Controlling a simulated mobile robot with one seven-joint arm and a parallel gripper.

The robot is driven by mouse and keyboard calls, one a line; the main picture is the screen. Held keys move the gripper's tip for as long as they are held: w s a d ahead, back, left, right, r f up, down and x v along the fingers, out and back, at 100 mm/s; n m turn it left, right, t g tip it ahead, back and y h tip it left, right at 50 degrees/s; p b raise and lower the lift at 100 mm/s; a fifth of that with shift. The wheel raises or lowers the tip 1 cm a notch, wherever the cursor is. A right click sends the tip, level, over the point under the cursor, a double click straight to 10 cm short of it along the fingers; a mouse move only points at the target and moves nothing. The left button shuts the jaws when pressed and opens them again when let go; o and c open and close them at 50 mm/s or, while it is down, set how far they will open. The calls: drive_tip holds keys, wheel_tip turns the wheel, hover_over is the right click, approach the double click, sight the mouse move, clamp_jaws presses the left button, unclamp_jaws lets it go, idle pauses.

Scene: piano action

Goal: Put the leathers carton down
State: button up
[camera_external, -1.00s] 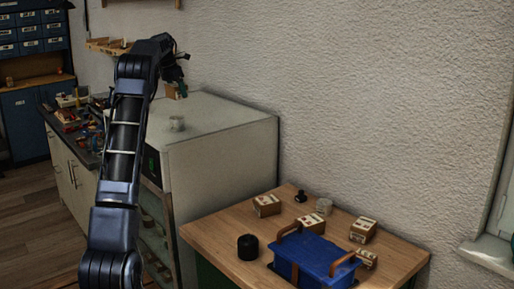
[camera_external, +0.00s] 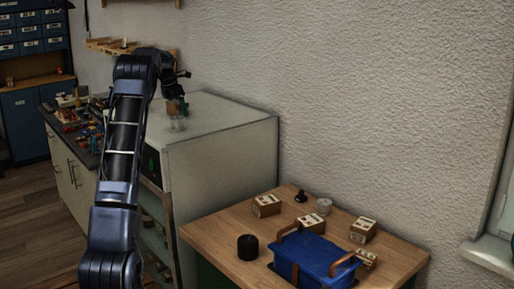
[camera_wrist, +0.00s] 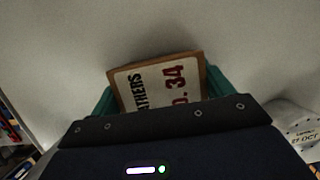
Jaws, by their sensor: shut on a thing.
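The leathers carton (camera_wrist: 158,82) is a small brown box with a white label reading "…ATHERS" and "…o. 34" in the wrist view. My gripper (camera_external: 177,105) is shut on it; green fingertips show on both sides of the carton in the wrist view. In the external view the gripper hangs low over the pale top of the cabinet (camera_external: 225,117), near its left edge. The carton is small there and partly hidden by the gripper. I cannot tell whether its underside touches the surface.
A whitish jar (camera_wrist: 296,128) marked "27 OCT" stands close to the right of the gripper in the wrist view. The cabinet top's right side is clear. The wooden table (camera_external: 222,229) holds a blue crate (camera_external: 315,256), several cartons and a black cylinder (camera_external: 248,247).

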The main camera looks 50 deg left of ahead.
sight(171, 103)
drive_tip(key=shift+f, duration=0.1)
drive_tip(key=o, duration=1)
drive_tip(key=shift+c, duration=0.2)
drive_tip(key=v, duration=1.2)
drive_tip(key=shift+r, duration=0.2)
drive_tip(key=s+d+r+m, duration=0.2)
drive_tip(key=d+m, duration=0.4)
drive_tip(key=d, duration=0.8)
drive_tip(key=s+d+r+m, duration=0.25)
drive_tip(key=d+m, duration=0.35)
drive_tip(key=d, duration=0.9)
drive_tip(key=s+d+r+m, duration=0.1)
drive_tip(key=d+r+m, duration=0.3)
drive_tip(key=d, duration=1)
drive_tip(key=s+d+f+m, duration=0.3)
drive_tip(key=s+d+m, duration=0.25)
drive_tip(key=d, duration=0.25)
drive_tip(key=s+d+f+m, duration=0.45)
drive_tip(key=s+d, duration=0.25)
drive_tip(key=d, duration=0.2)
drive_tip(key=s+d+f+m, duration=0.4)
drive_tip(key=s+f+m, duration=0.1)
drive_tip(key=s, duration=0.2)
drive_tip(key=s+d+f+m+t, duration=0.1)
drive_tip(key=s+d+f+m, duration=0.3)
drive_tip(key=s, duration=0.3)
drive_tip(key=shift+f+m, duration=0.5)
